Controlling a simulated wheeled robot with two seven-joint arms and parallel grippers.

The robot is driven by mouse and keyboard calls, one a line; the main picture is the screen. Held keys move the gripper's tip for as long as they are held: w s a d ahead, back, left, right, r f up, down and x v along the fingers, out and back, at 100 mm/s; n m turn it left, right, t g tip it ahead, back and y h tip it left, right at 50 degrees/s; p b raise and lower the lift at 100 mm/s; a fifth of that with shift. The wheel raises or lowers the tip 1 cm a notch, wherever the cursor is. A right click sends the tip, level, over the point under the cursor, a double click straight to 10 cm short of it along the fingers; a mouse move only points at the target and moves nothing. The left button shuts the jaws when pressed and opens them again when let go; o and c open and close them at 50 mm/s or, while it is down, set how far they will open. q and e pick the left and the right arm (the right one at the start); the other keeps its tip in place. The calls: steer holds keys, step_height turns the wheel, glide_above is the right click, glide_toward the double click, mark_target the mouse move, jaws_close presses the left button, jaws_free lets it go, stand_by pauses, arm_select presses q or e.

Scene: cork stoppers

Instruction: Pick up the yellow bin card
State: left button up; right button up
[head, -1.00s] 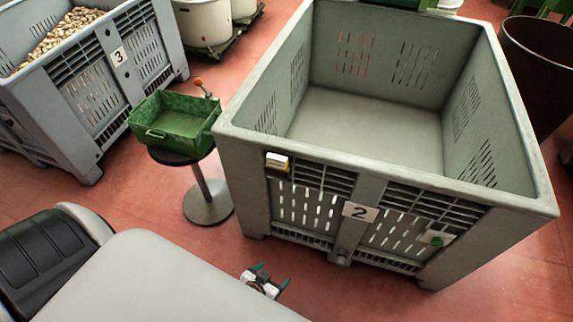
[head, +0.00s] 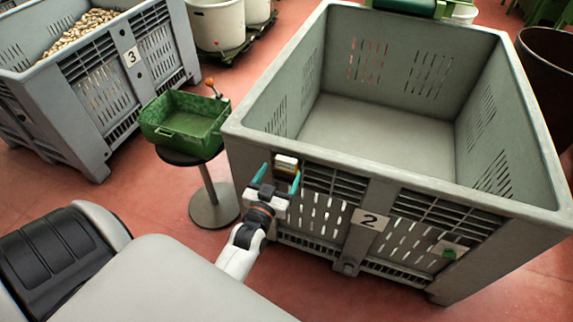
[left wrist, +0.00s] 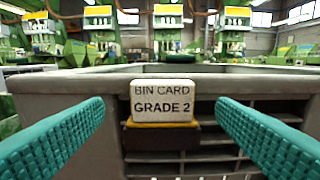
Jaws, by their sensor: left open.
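The bin card (head: 286,161) is at the upper left of the front wall of the grey bin marked 2 (head: 400,177). In the left wrist view the card (left wrist: 162,101) has a white face reading "BIN CARD GRADE 2" and a yellow lower edge. It sits in a dark brown holder (left wrist: 162,138). My left gripper (head: 279,177) is open in front of the card. In the left wrist view its teal fingers stand on either side of the card, with gaps between. Nothing is between the fingertips that they touch. My right gripper is not in view.
A green tray (head: 186,125) stands on a round stool left of the bin. Another grey bin, marked 3 (head: 132,57), holds corks at the upper left. A white tag with a green piece (head: 449,251) is on the bin's right front. Bin 2 looks empty.

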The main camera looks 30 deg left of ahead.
mark_target(285, 166)
arm_select(q)
steer(key=x, duration=0.5)
steer(key=shift+w, duration=0.2)
steer(key=shift+d, duration=0.1)
steer(key=c, duration=1.1)
